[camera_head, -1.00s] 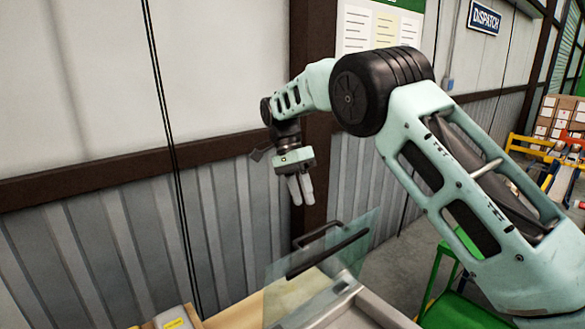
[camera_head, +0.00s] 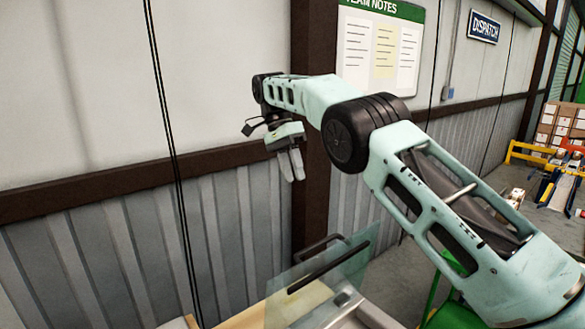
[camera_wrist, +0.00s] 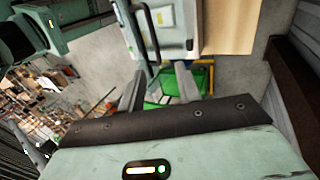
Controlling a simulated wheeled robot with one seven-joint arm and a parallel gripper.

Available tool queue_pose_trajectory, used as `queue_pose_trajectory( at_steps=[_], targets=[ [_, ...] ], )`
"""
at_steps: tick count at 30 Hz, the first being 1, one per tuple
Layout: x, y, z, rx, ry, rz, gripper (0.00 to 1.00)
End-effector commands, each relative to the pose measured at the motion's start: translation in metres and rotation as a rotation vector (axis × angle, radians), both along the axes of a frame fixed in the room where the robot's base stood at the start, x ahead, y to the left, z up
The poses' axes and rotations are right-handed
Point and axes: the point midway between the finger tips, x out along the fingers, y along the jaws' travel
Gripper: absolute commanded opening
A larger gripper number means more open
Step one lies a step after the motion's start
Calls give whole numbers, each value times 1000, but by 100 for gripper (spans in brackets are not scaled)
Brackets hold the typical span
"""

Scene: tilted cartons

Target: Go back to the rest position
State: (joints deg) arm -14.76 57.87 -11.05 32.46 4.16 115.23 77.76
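My gripper is open and touches nothing.
A clear panel with a dark handle (camera_head: 328,268) stands below my gripper, on a pale machine. A corrugated wall (camera_head: 90,265) and a dark post (camera_head: 312,215) are close behind. Stacked cartons (camera_head: 562,122) stand far right. The air around my gripper looks free.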

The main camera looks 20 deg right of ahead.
Motion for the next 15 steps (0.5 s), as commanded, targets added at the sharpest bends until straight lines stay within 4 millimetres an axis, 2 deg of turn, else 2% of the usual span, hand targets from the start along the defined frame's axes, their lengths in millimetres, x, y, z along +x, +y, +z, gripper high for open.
queue_pose_trajectory(
  at_steps=[9, 15],
  targets=[
    [0, -2, 0, 7, -4, 7, 34],
    [-4, -25, -4, 90, -53, 105, 34]
  ],
)
